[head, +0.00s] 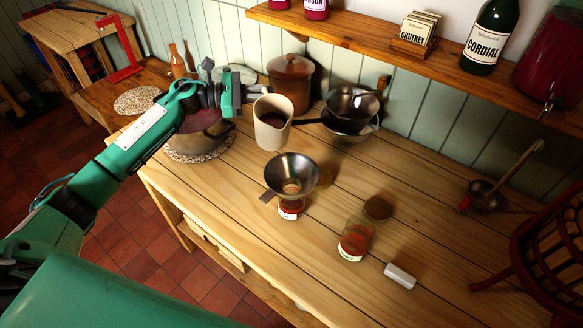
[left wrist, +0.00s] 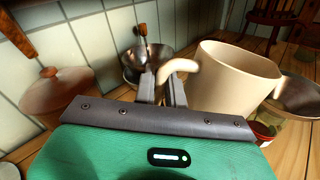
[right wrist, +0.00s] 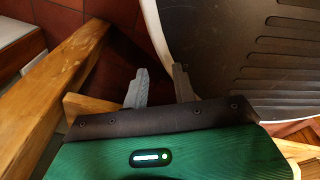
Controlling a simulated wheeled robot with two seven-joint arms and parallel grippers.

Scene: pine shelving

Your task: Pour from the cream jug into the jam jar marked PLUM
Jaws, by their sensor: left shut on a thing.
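The cream jug (head: 272,128) is upright above the table behind the funnel, with dark red contents visible inside. My left gripper (head: 254,92) is shut on its handle; the left wrist view shows the fingers (left wrist: 163,90) at the handle and the jug (left wrist: 235,80) to their right. A steel funnel (head: 292,172) sits in the mouth of a glass jar (head: 290,210) with a red and white label. A second glass jar (head: 355,240) stands to its right, without a funnel. I cannot read which label says PLUM. My right gripper (right wrist: 160,86) is open and empty, away from the table top.
A pot (head: 200,135) stands on a woven mat at the left, and steel bowls (head: 350,108) and a lidded brown crock (head: 290,82) at the back. A white block (head: 399,276) lies near the right jar. A ladle (head: 485,195) and a slatted press (head: 560,250) are at right.

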